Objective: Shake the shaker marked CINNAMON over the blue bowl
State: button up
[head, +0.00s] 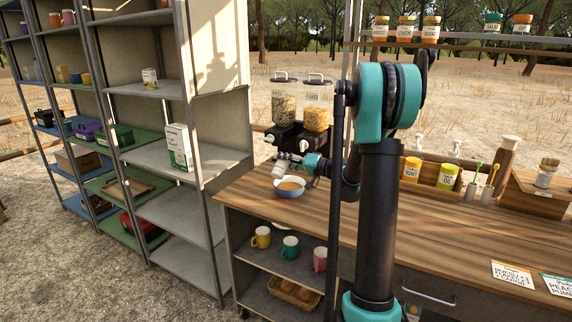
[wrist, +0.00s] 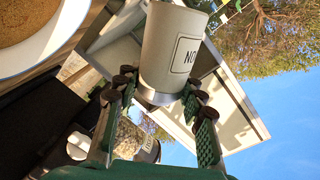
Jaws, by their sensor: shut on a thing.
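The blue bowl (head: 289,192), with brown contents, stands on the wooden counter near its left end. Its pale rim and brown contents also show at the upper left of the wrist view (wrist: 68,52). My gripper (wrist: 158,98) is shut on a pale grey shaker (wrist: 172,50). The shaker's label shows only part of a word, letters that look like "NO"; the rest is turned away. In the head view the shaker (head: 282,166) is small and tilted, just above the bowl and slightly left, with my gripper (head: 300,167) to its right.
Two cereal dispensers (head: 300,105) stand right behind the bowl. Spice jars (head: 405,30) line the upper rail. Yellow tins (head: 447,177) and brushes sit at the back right. Mugs (head: 290,247) are on the shelf below. A metal shelf rack (head: 200,160) stands left. The counter's middle (head: 440,225) is clear.

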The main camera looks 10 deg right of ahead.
jog(key=r+n, duration=0.1)
jog(key=n, duration=0.1)
jog(key=s+a+r+n, duration=0.1)
jog(key=s+r+n, duration=0.1)
jog(key=n, duration=0.1)
jog(key=shift+a+n+t, duration=0.2)
jog(key=shift+n+t, duration=0.1)
jog(key=r+n, duration=0.1)
jog(key=s+n, duration=0.1)
jog(key=n, duration=0.1)
jog(key=a+r+n, duration=0.1)
jog(key=shift+s+r+n, duration=0.2)
jog(key=shift+r+n, duration=0.1)
jog(key=shift+n, duration=0.1)
